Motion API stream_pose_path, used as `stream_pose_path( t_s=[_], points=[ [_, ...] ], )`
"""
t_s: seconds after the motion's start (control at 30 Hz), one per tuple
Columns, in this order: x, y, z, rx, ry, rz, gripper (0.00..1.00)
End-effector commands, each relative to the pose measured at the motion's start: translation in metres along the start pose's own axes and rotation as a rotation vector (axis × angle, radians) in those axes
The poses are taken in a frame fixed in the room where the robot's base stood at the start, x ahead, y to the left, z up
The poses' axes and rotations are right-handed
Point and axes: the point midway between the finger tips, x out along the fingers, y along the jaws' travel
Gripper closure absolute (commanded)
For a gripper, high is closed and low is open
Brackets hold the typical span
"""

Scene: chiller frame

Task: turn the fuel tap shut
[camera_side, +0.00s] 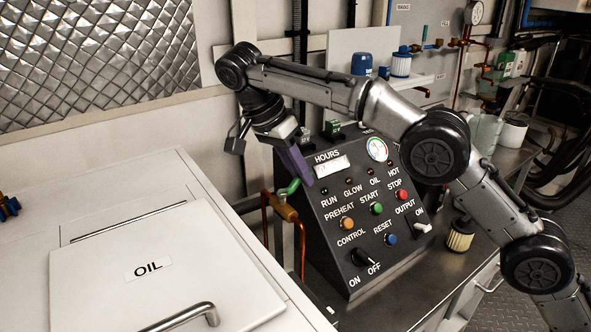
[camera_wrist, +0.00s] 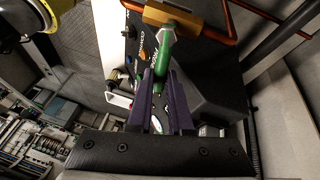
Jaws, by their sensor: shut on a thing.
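The fuel tap has a green lever (camera_side: 289,189) on a brass body (camera_side: 283,207), left of the control panel in the side view. In the wrist view the green lever (camera_wrist: 160,52) runs back from the brass body (camera_wrist: 172,20) in between my two purple fingers. My gripper (camera_side: 299,178) comes down on the lever from above and is shut on it; it also shows in the wrist view (camera_wrist: 159,76). The fingers hide part of the lever in the side view.
Copper pipes (camera_side: 266,225) run from the tap body. The sloped black control panel (camera_side: 345,215) with knobs and buttons stands close to the right. A white cabinet with an OIL lid (camera_side: 205,285) is at the left. A small yellow-and-black filter (camera_side: 459,240) stands on the metal bench.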

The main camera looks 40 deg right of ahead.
Motion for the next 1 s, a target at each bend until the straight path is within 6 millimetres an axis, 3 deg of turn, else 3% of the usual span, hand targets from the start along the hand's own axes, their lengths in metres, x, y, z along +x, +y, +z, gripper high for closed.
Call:
stream_pose_path(
  t_s=[0.77,0.8,0.93,1.0],
  points=[
    [-0.0019,0.0049,0.0,0.088,-0.022,0.03,1.0],
    [-0.0019,0.0049,0.0,0.088,-0.022,0.03,0.75],
    [-0.0011,0.0047,0.0001,0.087,-0.021,0.031,0.52],
    [-0.0006,0.0045,0.0002,0.087,-0.02,0.032,0.52]
  ],
)
